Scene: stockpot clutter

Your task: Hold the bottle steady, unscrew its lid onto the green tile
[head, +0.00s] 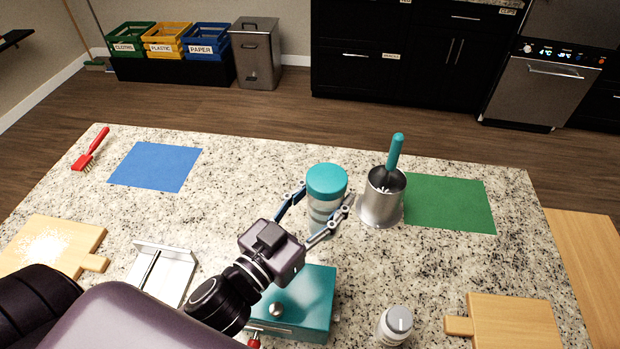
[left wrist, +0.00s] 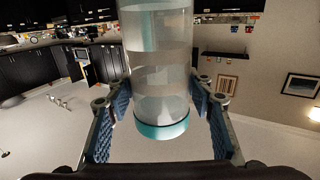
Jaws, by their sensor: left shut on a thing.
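The clear bottle (head: 323,214) has a teal lid (head: 327,181) on top and stands near the middle of the counter. My left gripper (head: 323,203) is shut on it, one finger on each side of the body below the lid. In the left wrist view the clear bottle (left wrist: 160,80) sits between the two blue-padded fingers, with a teal band at its lower end. The green tile (head: 455,205) lies flat and bare to the right. My right gripper is not in view.
A metal canister (head: 379,208) with a teal-handled tool stands between bottle and green tile. A teal box (head: 310,300) lies in front, with a white-capped jar (head: 394,325) and cutting board (head: 510,322) to the right. A blue mat (head: 155,166) lies left.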

